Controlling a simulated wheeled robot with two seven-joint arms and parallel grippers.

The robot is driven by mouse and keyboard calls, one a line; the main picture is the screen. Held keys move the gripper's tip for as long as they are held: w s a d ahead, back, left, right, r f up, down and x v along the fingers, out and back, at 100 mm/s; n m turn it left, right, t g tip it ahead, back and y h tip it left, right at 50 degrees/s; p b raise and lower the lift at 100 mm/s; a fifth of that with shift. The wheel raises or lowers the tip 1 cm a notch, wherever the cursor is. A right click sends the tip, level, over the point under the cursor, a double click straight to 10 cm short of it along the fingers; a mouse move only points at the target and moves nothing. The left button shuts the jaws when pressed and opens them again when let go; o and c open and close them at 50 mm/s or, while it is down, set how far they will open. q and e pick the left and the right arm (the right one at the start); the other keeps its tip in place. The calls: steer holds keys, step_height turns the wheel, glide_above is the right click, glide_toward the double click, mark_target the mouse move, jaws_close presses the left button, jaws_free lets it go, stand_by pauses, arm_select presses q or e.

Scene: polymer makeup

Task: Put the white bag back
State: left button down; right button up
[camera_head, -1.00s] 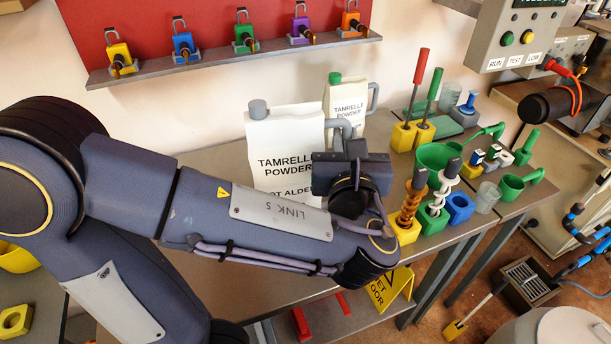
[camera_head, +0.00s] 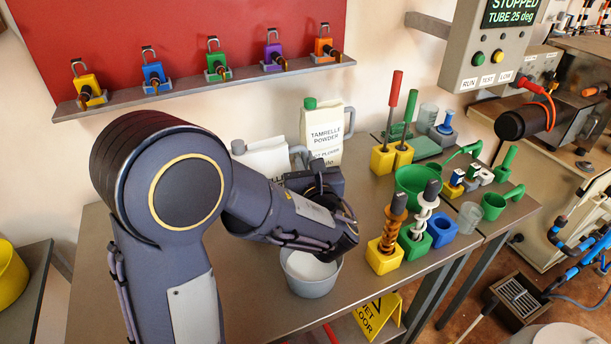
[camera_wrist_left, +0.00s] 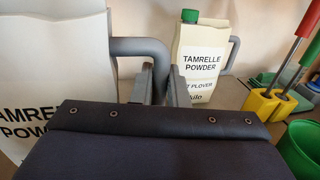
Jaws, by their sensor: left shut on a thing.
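A white powder bag with a grey cap (camera_head: 264,158) is at the back of the grey table, partly hidden behind my left arm. It looks about upright; its base is hidden, so I cannot tell whether it touches the table. In the left wrist view the bag (camera_wrist_left: 50,65) fills the left side, with its grey handle (camera_wrist_left: 145,47) between the fingers. My left gripper (camera_head: 312,168) is shut on that handle; its fingers also show in the left wrist view (camera_wrist_left: 159,85). A second white bag with a green cap (camera_head: 324,130) stands to the right. My right gripper is not in view.
A grey pot of white powder (camera_head: 311,276) stands at the table's front. A padlock shelf (camera_head: 210,84) is on the wall. The left tabletop (camera_head: 92,265) looks clear.

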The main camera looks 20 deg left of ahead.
arm_select(q)
steer(key=shift+w+a+f, duration=0.1)
steer(key=shift+w+f, duration=0.15)
steer(key=shift+f, duration=1.6)
steer(key=shift+f+b, duration=0.15)
steer(key=shift+b, duration=0.2)
steer(key=c, duration=1.4)
jaws_free()
steer(key=shift+c, duration=0.2)
steer(key=shift+r, duration=0.2)
steer(key=v, duration=1.2)
